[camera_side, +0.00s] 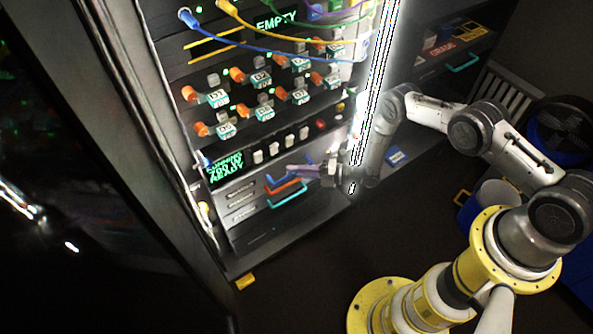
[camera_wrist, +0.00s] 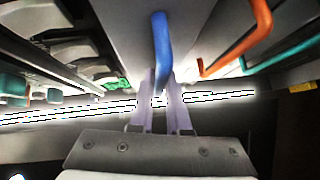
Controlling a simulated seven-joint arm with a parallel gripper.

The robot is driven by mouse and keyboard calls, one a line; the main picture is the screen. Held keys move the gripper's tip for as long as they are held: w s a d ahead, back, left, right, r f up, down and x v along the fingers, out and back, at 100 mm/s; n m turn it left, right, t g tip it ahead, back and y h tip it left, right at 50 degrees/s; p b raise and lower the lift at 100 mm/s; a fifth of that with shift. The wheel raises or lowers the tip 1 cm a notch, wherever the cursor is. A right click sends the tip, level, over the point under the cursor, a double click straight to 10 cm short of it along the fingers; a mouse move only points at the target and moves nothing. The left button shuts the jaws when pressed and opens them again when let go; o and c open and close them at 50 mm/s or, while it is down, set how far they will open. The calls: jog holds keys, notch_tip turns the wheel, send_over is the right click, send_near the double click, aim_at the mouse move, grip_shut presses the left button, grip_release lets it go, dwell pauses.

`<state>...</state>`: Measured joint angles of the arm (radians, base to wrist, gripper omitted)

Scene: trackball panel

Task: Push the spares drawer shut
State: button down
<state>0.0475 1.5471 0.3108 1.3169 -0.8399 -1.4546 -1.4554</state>
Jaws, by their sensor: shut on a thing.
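The stacked drawers (camera_side: 242,203) sit low in the rack, with blue, orange and teal handles. Their labels are too small to read, so I cannot tell which is the spares drawer. My gripper (camera_side: 291,170) reaches in from the right at the top of the stack. In the wrist view its two pale fingers (camera_wrist: 163,85) are shut on the blue handle (camera_wrist: 160,38), which runs between them. The orange handle (camera_wrist: 238,45) and teal handle (camera_wrist: 285,55) are to the right, apart from the fingers. How far each drawer sticks out is unclear.
Above the drawers are rows of orange knobs (camera_side: 237,75), grey switches, a green-lit display (camera_side: 226,167) and hanging cables (camera_side: 300,42). A bright vertical strip edges the rack. At the right, another cabinet holds boxes and a teal handle (camera_side: 463,63).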

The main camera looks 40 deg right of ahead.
aim_at(291, 164)
jog(key=shift+w, duration=0.1)
dwell(0.3)
jog(key=shift+w, duration=1.45)
jog(key=shift+d, duration=0.1)
jog(key=c, duration=0.9)
grip_release()
jog(key=v, duration=1.4)
